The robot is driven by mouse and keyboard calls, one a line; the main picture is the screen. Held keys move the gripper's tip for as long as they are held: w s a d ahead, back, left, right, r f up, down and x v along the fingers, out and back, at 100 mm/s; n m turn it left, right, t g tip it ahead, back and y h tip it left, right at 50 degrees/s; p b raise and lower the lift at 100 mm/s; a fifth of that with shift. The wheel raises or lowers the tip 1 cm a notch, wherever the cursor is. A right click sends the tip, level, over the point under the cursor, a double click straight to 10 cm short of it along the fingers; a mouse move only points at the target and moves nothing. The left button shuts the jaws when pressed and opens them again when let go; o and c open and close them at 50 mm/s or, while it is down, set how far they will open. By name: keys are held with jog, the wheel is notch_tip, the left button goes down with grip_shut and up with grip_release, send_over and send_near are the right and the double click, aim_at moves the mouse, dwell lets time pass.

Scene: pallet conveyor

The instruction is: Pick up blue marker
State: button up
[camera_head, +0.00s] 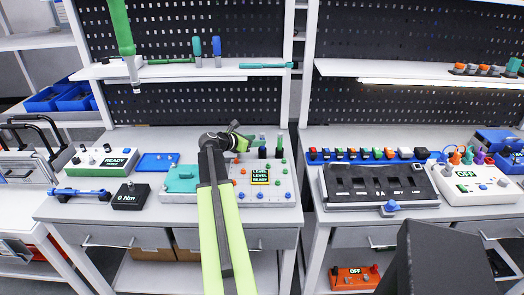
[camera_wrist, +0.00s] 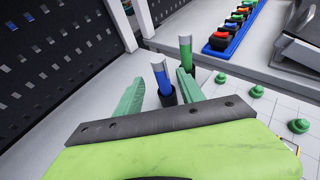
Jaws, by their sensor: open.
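The blue marker (camera_wrist: 159,72), with a pale top and blue body, stands upright in a black holder (camera_wrist: 167,98) in the wrist view. My gripper (camera_wrist: 159,77) is open, with one green finger on each side of the marker in this picture. I see no contact, and the depth between fingers and marker is hard to judge. A green marker (camera_wrist: 186,52) stands just behind and right, outside the right finger. In the head view my gripper (camera_head: 245,141) is above the back of the bench panel, and the blue marker is not clearly distinguishable there.
The grey panel (camera_head: 275,197) carries green knobs (camera_wrist: 299,126) and a small display (camera_head: 260,176). A blue tray of coloured blocks (camera_wrist: 228,35) lies to the right. A perforated black wall (camera_wrist: 50,60) rises behind the bench. A shelf (camera_head: 165,71) hangs above it.

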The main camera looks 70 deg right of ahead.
jog(key=b+x, duration=0.2)
jog(key=x, duration=0.5)
jog(key=shift+s+d, duration=0.15)
jog(key=shift+s, duration=0.1)
jog(key=shift+c, duration=0.5)
grip_shut()
